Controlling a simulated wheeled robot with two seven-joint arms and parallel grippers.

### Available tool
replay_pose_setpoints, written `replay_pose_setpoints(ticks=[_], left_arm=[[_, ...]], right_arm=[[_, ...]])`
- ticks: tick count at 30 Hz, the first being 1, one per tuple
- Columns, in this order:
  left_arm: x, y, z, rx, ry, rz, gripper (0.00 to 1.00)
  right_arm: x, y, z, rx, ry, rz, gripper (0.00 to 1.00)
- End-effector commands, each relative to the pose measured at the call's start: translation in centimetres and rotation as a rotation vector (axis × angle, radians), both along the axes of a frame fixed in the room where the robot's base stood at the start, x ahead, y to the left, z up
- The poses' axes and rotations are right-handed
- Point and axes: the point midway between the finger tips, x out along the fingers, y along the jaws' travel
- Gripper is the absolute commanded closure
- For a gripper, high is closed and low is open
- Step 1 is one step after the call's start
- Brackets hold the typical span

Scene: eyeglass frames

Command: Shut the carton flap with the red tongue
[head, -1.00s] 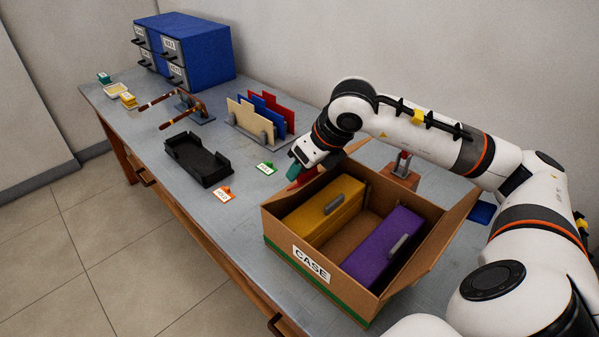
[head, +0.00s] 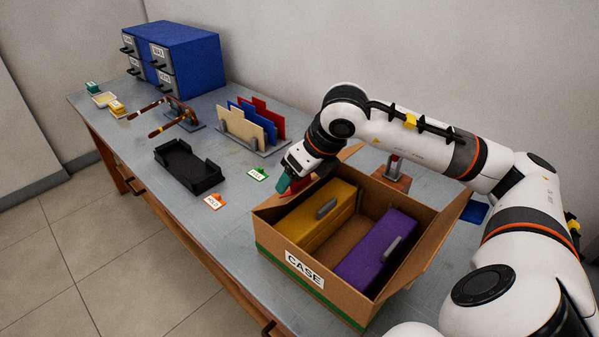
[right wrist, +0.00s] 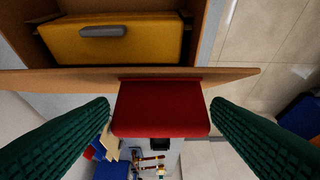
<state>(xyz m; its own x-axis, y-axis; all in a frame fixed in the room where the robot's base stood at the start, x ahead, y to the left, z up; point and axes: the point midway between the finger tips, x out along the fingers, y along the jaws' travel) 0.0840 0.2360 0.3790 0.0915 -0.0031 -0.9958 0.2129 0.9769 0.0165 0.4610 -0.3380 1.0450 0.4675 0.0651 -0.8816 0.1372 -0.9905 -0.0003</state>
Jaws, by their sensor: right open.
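The open carton (head: 300,262) is labelled CASE and stands on the table. Its far flap (head: 349,153) is raised and partly hidden by my arm. The red tongue (right wrist: 160,108) stands out from this flap's edge (right wrist: 60,82). In the head view the tongue (head: 298,187) is mostly covered by the gripper. My right gripper (right wrist: 162,104) is open, with a green finger on either side of the tongue and a gap at each side. My left gripper is not in view.
A yellow case (head: 312,222) and a purple case (head: 378,252) lie inside the carton. Another flap (head: 440,232) stands open at its right. A red-topped stand (head: 392,170) is behind. A black tray (head: 187,168) and small tags lie to the left.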

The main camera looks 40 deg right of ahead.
Motion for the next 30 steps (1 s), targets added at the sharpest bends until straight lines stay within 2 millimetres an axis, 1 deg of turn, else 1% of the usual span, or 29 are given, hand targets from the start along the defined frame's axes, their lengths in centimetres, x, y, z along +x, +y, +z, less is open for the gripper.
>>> replay_pose_setpoints(ticks=[4,8,15,21,25,30], left_arm=[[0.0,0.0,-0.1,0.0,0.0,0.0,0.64],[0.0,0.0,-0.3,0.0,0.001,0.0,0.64],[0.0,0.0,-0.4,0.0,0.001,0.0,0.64],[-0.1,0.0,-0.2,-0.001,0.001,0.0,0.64],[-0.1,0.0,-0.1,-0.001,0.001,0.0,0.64],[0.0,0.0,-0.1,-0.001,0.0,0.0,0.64]], right_arm=[[-0.2,-0.1,0.5,0.0,-0.003,0.0,0.27],[-1.0,-0.2,2.2,-0.001,-0.007,-0.001,0.27],[-3.4,-0.5,6.8,-0.001,-0.007,-0.001,0.27],[-5.0,-0.8,9.6,0.0,-0.004,0.0,0.27],[-5.5,-0.8,10.4,0.0,-0.001,0.0,0.27],[-5.7,-0.8,10.6,0.0,0.001,0.0,0.27]])
